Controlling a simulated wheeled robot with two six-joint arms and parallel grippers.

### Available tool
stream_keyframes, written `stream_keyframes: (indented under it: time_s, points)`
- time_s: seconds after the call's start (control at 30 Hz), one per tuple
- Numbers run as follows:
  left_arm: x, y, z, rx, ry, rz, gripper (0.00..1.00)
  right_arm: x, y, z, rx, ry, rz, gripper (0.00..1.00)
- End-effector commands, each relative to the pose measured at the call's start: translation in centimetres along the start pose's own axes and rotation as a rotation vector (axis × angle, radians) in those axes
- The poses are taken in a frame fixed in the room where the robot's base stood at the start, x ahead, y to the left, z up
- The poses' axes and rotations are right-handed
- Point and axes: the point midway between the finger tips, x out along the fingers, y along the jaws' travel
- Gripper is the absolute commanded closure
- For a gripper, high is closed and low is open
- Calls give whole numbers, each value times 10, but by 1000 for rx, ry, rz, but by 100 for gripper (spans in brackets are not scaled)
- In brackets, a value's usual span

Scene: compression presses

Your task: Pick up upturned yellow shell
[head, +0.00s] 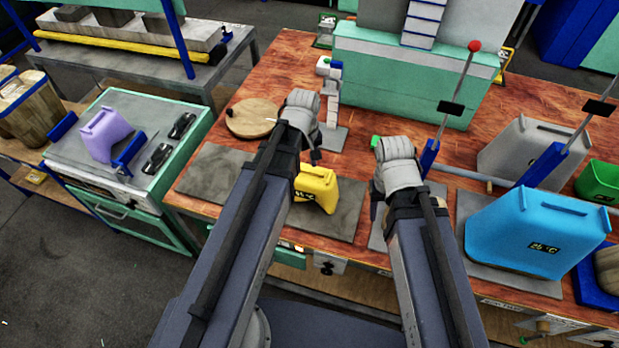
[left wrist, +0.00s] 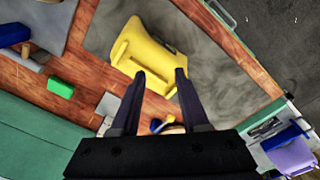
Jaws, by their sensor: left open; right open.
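The yellow shell (head: 318,186) stands on a dark grey mat (head: 342,219) on the wooden bench, with a dark temperature label on its side. In the left wrist view the yellow shell (left wrist: 150,46) lies just beyond the fingertips, with its handle end toward them. My left gripper (left wrist: 160,73) is open, its fingers apart with nothing between them. In the head view my left gripper (head: 314,152) is above and behind the shell, its fingers mostly hidden by the arm. My right gripper (head: 376,160) hangs over the bench right of the shell, open, its fingers hard to make out.
A round wooden board (head: 252,118) lies behind left. A blue shell (head: 530,232), a grey shell (head: 515,150) and levers with a red knob (head: 474,46) crowd the right. A purple shell (head: 105,135) stands on the left unit. A green press body (head: 400,75) blocks the back.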

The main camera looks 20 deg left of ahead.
Motion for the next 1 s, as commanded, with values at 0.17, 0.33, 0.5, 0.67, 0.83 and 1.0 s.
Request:
stream_keyframes:
  time_s: [0.17,0.33,0.5,0.67,0.83,1.0]
  points:
    - [2,16,-19,-358,-11,-13,55,1,0,0,0,0,0,50]
    - [2,25,-30,-658,-17,-27,55,1,0,0,0,0,0,50]
    - [3,29,-35,-811,-18,-35,55,1,0,0,0,0,0,50]
    - [3,30,-35,-847,-18,-37,55,1,0,0,0,0,0,50]
    - [11,29,-35,-845,-18,-37,55,9,-1,0,-1,0,0,50]
    - [27,29,-34,-844,-18,-37,55,25,-2,-2,-5,0,1,50]
